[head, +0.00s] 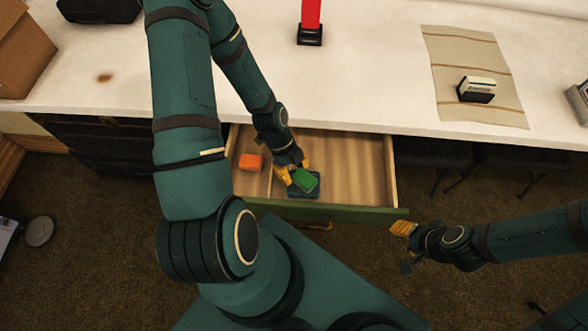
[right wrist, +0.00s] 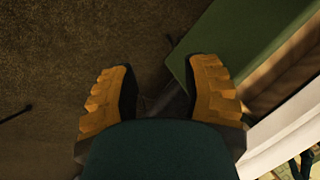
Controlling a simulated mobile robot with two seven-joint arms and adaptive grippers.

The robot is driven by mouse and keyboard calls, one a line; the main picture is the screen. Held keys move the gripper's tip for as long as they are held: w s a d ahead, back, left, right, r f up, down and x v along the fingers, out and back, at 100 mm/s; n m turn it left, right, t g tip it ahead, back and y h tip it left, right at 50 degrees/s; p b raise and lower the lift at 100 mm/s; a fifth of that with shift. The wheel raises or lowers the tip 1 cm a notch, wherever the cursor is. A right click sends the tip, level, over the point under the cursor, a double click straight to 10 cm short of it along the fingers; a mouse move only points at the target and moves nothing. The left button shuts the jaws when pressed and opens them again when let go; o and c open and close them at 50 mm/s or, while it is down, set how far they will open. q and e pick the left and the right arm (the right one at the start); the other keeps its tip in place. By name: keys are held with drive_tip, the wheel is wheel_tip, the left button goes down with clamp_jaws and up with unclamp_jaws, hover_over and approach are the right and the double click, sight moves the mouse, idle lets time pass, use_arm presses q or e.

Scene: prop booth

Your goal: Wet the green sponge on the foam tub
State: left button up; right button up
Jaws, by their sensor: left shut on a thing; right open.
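The green sponge (head: 306,180) is in the open drawer in the head view, held in my left gripper (head: 293,171), which is shut on it. The sponge is over or in a small dark teal tub (head: 304,194), apparently the foam tub. I cannot tell whether the sponge touches the tub's contents, as the sponge covers most of it. My right gripper (head: 402,228) is outside the drawer, by its front right corner. In the right wrist view its orange fingers (right wrist: 160,95) are apart with nothing between them.
The open drawer (head: 360,170) has a green front (head: 350,213) and also holds an orange block (head: 250,162) at left. On the white counter (head: 370,80) are a red object on a black base (head: 311,25), a striped cloth (head: 460,50) bearing a black-and-white block (head: 477,90), and a cardboard box (head: 22,50).

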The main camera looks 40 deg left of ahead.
use_arm(q)
drive_tip(key=shift+r, duration=0.1)
drive_tip(key=shift+r+p, duration=2.55)
drive_tip(key=shift+r, duration=0.9)
